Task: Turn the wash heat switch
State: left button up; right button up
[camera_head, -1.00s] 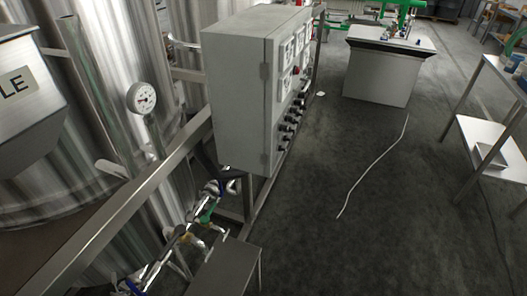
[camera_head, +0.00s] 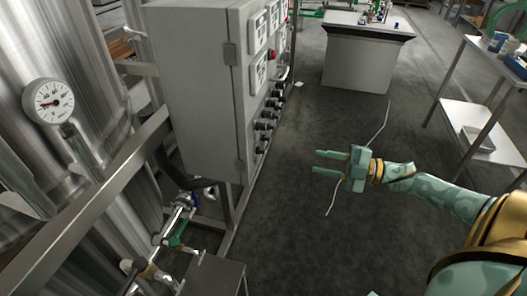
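The grey control cabinet (camera_head: 195,85) stands left of centre, its front panel facing right and seen at a steep angle. Several black rotary switches (camera_head: 265,124) run in a row low on that panel. Their labels are too small to read, so I cannot tell which is the wash heat switch. My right gripper (camera_head: 322,163) comes in from the right, its two fingers apart and pointing left toward the panel. It is empty and clear of the switches, with a gap to the cabinet. My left gripper is not in view.
Steel tanks and a dial gauge (camera_head: 48,101) are at the left. Pipes with a green-handled valve (camera_head: 178,234) and a low grey bench (camera_head: 213,275) lie below the cabinet. A white-topped counter (camera_head: 362,58) stands behind, a steel shelf table (camera_head: 470,133) at right.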

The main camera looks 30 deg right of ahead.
aim_at(261, 151)
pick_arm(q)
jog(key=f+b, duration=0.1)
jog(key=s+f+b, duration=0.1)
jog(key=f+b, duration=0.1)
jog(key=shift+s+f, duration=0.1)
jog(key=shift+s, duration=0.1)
pick_arm(e)
jog(key=x, duration=1.5)
jog(key=shift+w+d, duration=0.1)
jog(key=shift+w, duration=0.05)
grip_shut()
